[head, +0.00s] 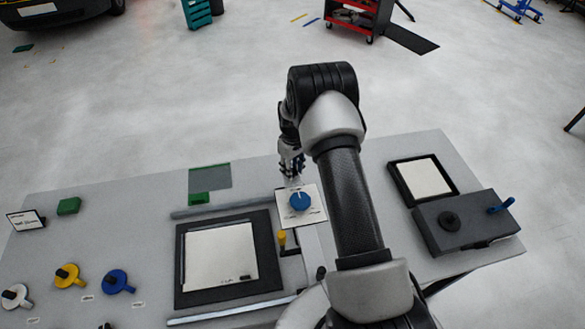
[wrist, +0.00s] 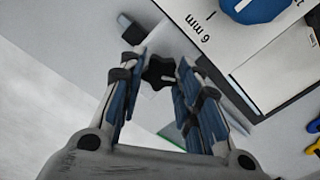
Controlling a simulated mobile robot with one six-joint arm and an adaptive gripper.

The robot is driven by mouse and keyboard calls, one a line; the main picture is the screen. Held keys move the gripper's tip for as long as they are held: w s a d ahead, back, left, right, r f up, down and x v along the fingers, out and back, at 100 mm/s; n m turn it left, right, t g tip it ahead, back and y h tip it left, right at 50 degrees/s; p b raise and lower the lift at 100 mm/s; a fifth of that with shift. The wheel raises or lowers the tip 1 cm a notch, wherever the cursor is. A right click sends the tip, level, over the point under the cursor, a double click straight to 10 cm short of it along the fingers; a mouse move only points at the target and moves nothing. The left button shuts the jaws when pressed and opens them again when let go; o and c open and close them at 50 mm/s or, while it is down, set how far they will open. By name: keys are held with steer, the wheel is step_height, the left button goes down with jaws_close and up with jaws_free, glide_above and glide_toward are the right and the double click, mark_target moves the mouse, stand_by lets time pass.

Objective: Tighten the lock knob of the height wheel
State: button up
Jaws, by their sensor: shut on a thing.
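The height wheel is a blue dial (head: 300,201) with a white pointer line on a white plate at the table's back edge. In the wrist view part of the blue dial (wrist: 255,8) shows at the top, beside a printed "6 mm" mark. The lock knob (wrist: 158,72) is a small black star-shaped knob just off the plate's edge. My gripper (wrist: 158,78) has its fingers on either side of the knob and is shut on it. In the head view my gripper (head: 291,165) is just behind the dial plate, and the knob cannot be made out there.
A black frame with a white sheet (head: 222,255) lies left of the dial, near a yellow-handled crank (head: 282,238). A dark box (head: 465,228) with a blue lever stands at the right. White, yellow and blue handwheels lie at the left.

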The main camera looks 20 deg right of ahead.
steer(key=c, duration=0.3)
steer(key=shift+m+b, duration=0.3)
steer(key=shift+b, duration=0.05)
steer(key=m+b, duration=0.3)
steer(key=shift+f, duration=0.15)
steer(key=m+b, duration=0.3)
steer(key=m, duration=0.1)
steer(key=m+b, duration=0.2)
steer(key=m, duration=0.1)
steer(key=shift+m, duration=0.3)
steer(key=m+b, duration=0.2)
steer(key=m, duration=0.7)
steer(key=m+b, duration=0.1)
steer(key=m, duration=0.2)
steer(key=shift+r+m, duration=0.2)
steer(key=shift+m, duration=0.2)
